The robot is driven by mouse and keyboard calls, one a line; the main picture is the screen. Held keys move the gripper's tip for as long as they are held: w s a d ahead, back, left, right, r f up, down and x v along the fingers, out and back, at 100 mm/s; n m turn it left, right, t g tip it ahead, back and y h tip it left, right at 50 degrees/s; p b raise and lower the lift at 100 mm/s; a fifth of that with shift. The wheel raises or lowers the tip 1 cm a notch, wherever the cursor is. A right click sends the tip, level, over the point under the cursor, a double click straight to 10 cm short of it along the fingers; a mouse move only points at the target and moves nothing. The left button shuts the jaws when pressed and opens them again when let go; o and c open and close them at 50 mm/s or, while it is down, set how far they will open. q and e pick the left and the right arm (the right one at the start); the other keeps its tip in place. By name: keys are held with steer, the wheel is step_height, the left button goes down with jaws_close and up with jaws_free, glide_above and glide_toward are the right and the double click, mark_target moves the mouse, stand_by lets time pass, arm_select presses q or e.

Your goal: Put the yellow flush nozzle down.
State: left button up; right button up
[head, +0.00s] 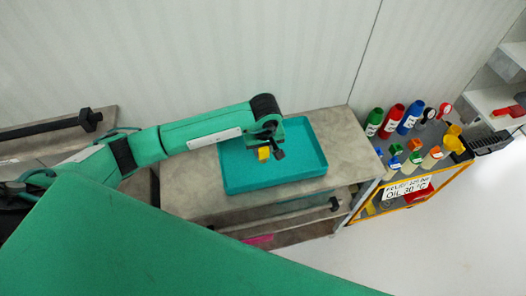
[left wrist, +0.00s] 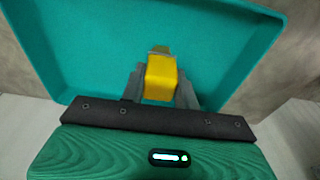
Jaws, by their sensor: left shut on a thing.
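The yellow flush nozzle (head: 263,153) is held by my left gripper (head: 271,154) over the teal tray (head: 307,164). In the left wrist view the yellow nozzle (left wrist: 161,77) sits between the two grey fingers of my left gripper (left wrist: 161,88), with the floor of the teal tray (left wrist: 95,55) behind it. I cannot tell whether the nozzle touches the tray floor. Nothing else shows in the visible part of the tray. My right gripper is not in view.
The tray lies on a grey bench (head: 193,190) against a pale wall. To the right stands a cart (head: 385,192) with several coloured bottles, a yellow funnel (head: 453,140) and a paper sign (head: 407,189). A dark bar (head: 50,126) lies at the left.

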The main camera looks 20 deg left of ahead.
mark_target(263, 154)
arm_select(q)
step_height(263, 154, down, 3)
steer(key=shift+r+p, duration=0.2)
steer(key=shift+p, duration=0.1)
steer(key=shift+f, duration=0.25)
steer(key=o, duration=1.1)
steer(key=shift+c, duration=0.2)
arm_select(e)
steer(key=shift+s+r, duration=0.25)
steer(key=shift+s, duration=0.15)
